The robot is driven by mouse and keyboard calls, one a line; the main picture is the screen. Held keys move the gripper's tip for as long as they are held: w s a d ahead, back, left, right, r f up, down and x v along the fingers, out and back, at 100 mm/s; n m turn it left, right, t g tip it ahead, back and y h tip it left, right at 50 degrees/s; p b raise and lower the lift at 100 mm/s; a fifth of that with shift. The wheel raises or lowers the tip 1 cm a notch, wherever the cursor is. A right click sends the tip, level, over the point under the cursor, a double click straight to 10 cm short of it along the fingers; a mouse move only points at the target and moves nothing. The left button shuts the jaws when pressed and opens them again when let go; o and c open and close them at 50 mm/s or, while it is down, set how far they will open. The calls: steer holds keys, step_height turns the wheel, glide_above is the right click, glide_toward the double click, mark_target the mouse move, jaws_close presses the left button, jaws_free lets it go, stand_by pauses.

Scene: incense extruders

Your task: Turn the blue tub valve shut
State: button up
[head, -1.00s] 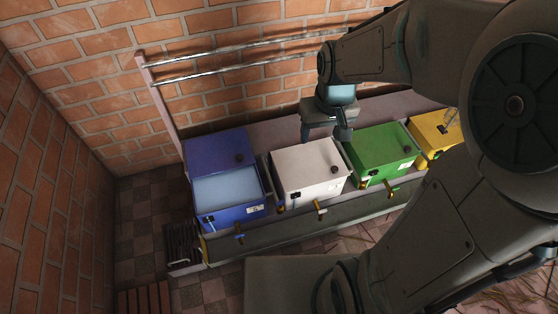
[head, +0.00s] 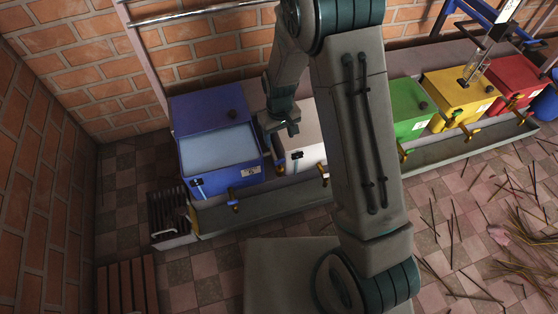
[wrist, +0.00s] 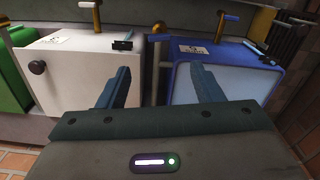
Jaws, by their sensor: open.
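The blue tub (head: 218,182) stands at the left end of the row with its lid raised and a pale blue surface inside. My gripper (head: 280,130) is above the gap between the blue tub and the white tub (head: 305,153). In the wrist view my gripper (wrist: 160,85) is open and empty, apart from the valve. The handle's exact angle is too small to tell.
A grey trough (head: 275,199) runs along the tub fronts. The green tub (head: 408,110), yellow tub (head: 458,97) and red tub (head: 515,84) stand to the right. A dark grate (head: 167,212) is at the trough's left end. Sticks (head: 500,215) litter the floor at right.

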mark_target(280, 160)
step_height(280, 160, down, 12)
steer(key=b, duration=0.4)
steer(key=shift+f, duration=0.25)
